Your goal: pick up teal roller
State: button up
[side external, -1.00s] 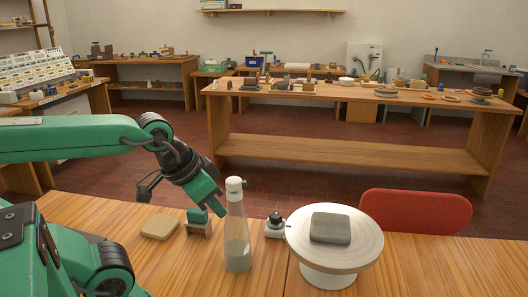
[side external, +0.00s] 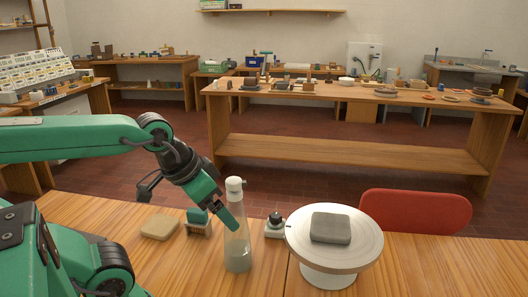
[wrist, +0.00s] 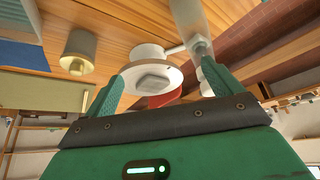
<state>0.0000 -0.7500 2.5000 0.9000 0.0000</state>
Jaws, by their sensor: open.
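No plain roller shape shows. The loose teal thing on the near bench is a small piece with a teal top and a tan, slotted lower part (side external: 197,221); I cannot tell whether it is the roller. A teal and beige shape at the left edge of the wrist view (wrist: 20,24) may be the same piece. My gripper (side external: 230,217) is up and right of it in the side view, its fingers pointing down-right across the bottle. In the wrist view my gripper (wrist: 162,77) is open, with nothing held between its fingers.
The clear bottle (side external: 238,246) stands close beside my fingers; I cannot tell whether they touch. A tan block (side external: 160,227) lies left. A red chair (side external: 415,211) is behind.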

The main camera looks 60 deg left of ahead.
notch_tip(320, 180, up, 5)
jog(key=n+g, duration=0.6)
jog(key=n, duration=0.3)
send_over(198, 220)
jog(key=a, duration=0.1)
jog(key=f, duration=1.9)
jog(key=shift+w+a, duration=0.2)
jog(key=shift+w, duration=0.1)
jog(key=shift+a+f, duration=0.1)
jog(key=shift+f, duration=4.2)
